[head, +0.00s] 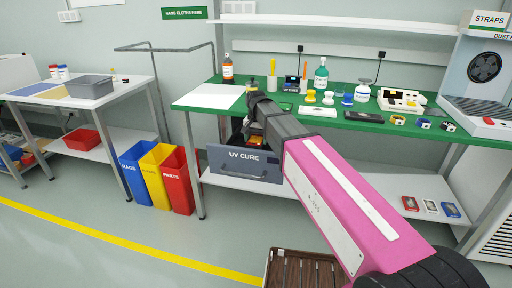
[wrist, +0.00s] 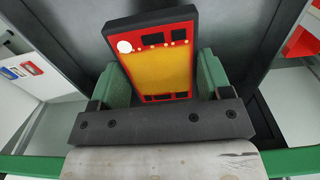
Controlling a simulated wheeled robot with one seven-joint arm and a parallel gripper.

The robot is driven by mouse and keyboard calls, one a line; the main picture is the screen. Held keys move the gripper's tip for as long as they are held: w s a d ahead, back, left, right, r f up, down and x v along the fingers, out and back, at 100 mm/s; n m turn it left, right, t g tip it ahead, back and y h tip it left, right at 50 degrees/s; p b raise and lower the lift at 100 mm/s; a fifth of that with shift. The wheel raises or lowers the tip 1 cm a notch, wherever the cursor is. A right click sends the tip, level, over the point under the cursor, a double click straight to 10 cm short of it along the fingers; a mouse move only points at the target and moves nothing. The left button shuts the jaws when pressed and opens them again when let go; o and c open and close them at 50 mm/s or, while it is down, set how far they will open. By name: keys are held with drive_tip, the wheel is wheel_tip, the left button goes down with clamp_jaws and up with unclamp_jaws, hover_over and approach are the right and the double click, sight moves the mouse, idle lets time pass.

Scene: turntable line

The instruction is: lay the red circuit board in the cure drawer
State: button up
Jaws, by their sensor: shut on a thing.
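The red circuit board (wrist: 152,72) has a yellow middle, black parts and a white round spot. In the wrist view it is between the two green finger pads of my gripper (wrist: 160,80), which is shut on it. The board is tilted, with the grey inside of the cure drawer (wrist: 235,35) behind it. In the head view the drawer, marked UV CURE (head: 240,162), is pulled out under the green bench. My gripper (head: 256,130) reaches down over it, and my arm hides part of the drawer. I cannot tell whether the board touches the drawer floor.
The green bench top (head: 210,97) is just above and behind the drawer, with bottles and devices on it. Several small cases (head: 430,206) lie on the lower shelf at right. Blue, yellow and red bins (head: 178,180) stand left of the drawer. A brown slatted crate (head: 300,270) is in front.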

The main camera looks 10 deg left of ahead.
sight(256, 140)
drive_tip(key=shift+f, duration=2)
drive_tip(key=shift+f, duration=0.1)
drive_tip(key=o, duration=1)
drive_tip(key=shift+c, duration=0.2)
wheel_tip(256, 140, up, 12)
drive_tip(key=shift+r, duration=0.15)
